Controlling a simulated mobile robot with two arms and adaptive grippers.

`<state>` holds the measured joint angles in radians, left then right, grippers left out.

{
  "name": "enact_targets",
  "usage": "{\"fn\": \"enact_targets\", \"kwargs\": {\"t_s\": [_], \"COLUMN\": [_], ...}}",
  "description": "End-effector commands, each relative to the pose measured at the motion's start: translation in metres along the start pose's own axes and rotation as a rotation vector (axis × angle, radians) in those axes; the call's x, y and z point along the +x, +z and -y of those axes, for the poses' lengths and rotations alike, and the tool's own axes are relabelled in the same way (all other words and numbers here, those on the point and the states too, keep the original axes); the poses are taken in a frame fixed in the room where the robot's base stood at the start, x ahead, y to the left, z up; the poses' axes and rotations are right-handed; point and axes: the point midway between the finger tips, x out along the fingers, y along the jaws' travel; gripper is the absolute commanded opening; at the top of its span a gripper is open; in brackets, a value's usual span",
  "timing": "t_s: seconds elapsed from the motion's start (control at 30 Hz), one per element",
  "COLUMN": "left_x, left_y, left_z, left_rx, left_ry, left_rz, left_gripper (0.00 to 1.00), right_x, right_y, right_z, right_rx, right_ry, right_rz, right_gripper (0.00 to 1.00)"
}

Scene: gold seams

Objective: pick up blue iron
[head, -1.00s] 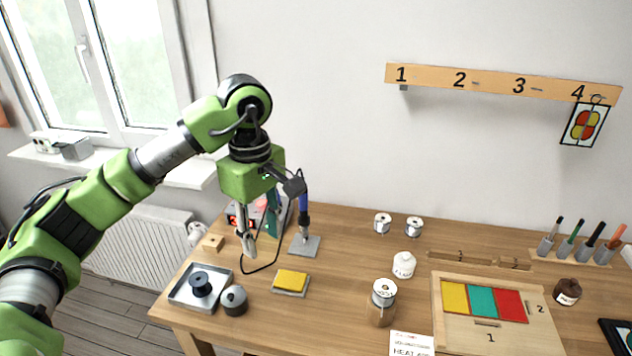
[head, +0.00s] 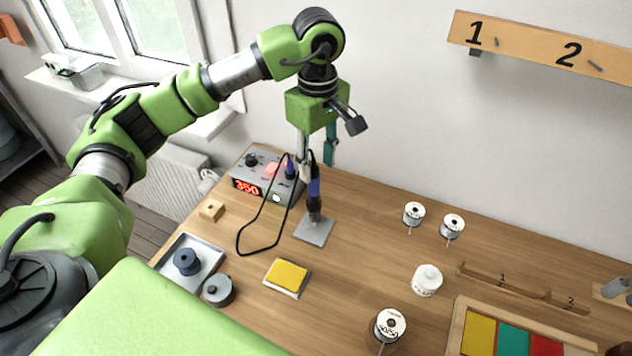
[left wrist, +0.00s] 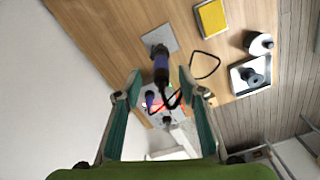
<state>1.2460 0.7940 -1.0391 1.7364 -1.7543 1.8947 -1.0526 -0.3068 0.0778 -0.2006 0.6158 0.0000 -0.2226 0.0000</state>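The blue iron (head: 314,188) stands upright in a dark holder on a square grey plate (head: 314,231), its black cable looping to the left. In the left wrist view the iron (left wrist: 161,68) appears between the two fingers. My left gripper (head: 317,168) points down at the iron's upper end. Its two teal-padded fingers are apart and empty in the left wrist view (left wrist: 159,78). I cannot tell whether the handle top is between the fingertips or just below them. My right gripper is not in view.
The station reading 350 (head: 262,182) stands close behind-left of the iron. A yellow sponge (head: 288,276), a metal tray (head: 190,262) and a round grey tin (head: 218,291) lie nearer. Spools (head: 414,213) and a white jar (head: 427,280) stand right. The wood between is clear.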

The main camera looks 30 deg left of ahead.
Motion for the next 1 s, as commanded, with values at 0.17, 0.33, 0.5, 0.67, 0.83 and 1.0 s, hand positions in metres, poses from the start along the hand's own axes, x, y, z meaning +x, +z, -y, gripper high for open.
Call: {"fn": "enact_targets", "kwargs": {"t_s": [0.17,0.33,0.5,0.67,0.83,1.0], "left_x": [0.028,0.04,0.054,0.078,0.091,0.092], "left_y": [0.0,-0.001,-0.006,-0.009,-0.009,-0.009], "left_z": [0.001,0.001,0.004,0.004,0.003,0.003], "left_rx": [0.001,0.001,-0.001,-0.001,0.002,0.002], "left_ry": [-0.003,0.0,-0.005,-0.003,0.001,0.002], "left_rz": [0.001,0.0,0.0,0.001,0.0,0.0], "left_gripper": [0.37,0.37,0.37,0.37,0.37,0.37], "right_x": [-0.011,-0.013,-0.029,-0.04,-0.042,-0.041], "right_y": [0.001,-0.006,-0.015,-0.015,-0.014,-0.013], "right_z": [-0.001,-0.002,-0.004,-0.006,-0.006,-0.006], "right_rx": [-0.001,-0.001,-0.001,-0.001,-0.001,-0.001], "right_ry": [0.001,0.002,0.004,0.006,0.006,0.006], "right_rz": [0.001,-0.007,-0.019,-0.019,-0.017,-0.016], "right_gripper": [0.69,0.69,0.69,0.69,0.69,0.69]}}
